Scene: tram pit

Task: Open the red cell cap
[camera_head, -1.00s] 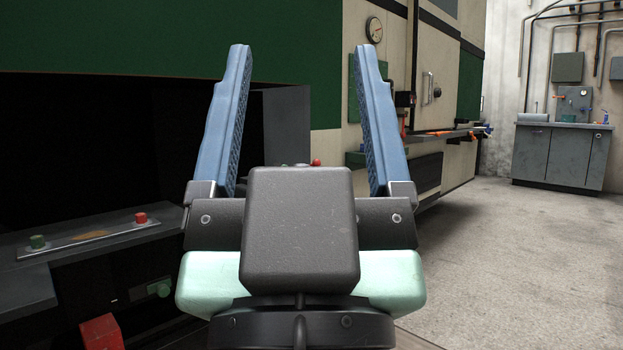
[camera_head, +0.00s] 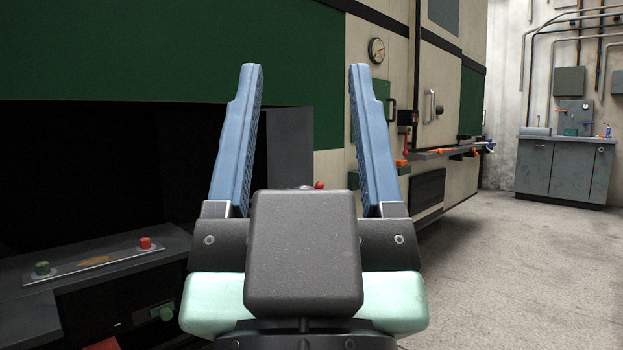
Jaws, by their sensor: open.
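A small red cap (camera_head: 145,243) stands on a grey plate (camera_head: 95,262) on the ledge at the left, with a green cap (camera_head: 42,268) at the plate's other end. A second small red cap or knob (camera_head: 319,185) shows between my gripper's fingers, partly hidden behind the gripper body. I cannot tell which red one is the cell cap. My gripper (camera_head: 305,72) is open and empty, its two blue fingers pointing up and away in the middle of the picture. It is to the right of the red cap on the plate and apart from it.
A dark open bay (camera_head: 90,170) lies under the green panel (camera_head: 150,50) at the left. A shelf (camera_head: 440,153) with orange-handled tools juts from the tram's side. A grey cabinet (camera_head: 563,168) stands at the back right. The floor (camera_head: 520,250) at the right is clear.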

